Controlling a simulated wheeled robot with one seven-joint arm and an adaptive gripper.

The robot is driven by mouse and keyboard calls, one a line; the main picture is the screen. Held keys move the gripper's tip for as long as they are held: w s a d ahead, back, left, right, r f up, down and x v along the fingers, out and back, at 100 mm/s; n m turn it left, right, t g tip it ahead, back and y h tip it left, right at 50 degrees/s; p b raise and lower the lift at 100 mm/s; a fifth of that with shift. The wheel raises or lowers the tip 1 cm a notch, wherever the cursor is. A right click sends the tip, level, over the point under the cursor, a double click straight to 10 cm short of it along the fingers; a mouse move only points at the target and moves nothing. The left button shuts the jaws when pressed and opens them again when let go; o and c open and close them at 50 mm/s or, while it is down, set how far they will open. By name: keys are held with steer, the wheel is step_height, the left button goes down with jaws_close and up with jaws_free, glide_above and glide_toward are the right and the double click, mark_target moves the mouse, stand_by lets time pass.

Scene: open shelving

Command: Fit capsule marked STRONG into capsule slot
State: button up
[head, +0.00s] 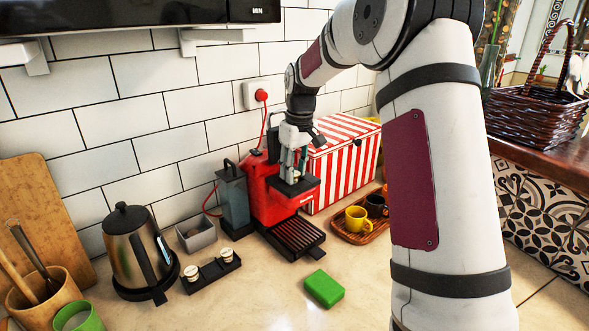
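The red coffee machine (272,196) stands against the tiled wall, with a black drip tray (296,236) in front. My gripper (292,178) points down over the top of the machine. It hides the capsule slot from view. The fingers are small and partly overlapped here, so I cannot tell whether they are open, shut or holding a capsule. Two pale capsules, a left one (192,272) and a right one (227,254), stand in a black holder (208,283) on the counter, with a gap between them. Their markings are too small to read.
A steel kettle (135,247) and grey box (196,233) stand left of the machine. A red-striped box (345,165) and tray (352,234) with yellow cup (356,218) stand right. A green sponge (324,288) lies in front. The front counter is mostly clear.

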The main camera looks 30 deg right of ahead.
mark_target(298, 176)
steer(key=shift+o, duration=0.6)
steer(key=shift+r, duration=0.2)
step_height(298, 176, up, 12)
steer(key=s+b, duration=0.1)
steer(key=shift+s, duration=0.25)
steer(key=shift+d+f, duration=0.1)
steer(key=shift+f, duration=0.05)
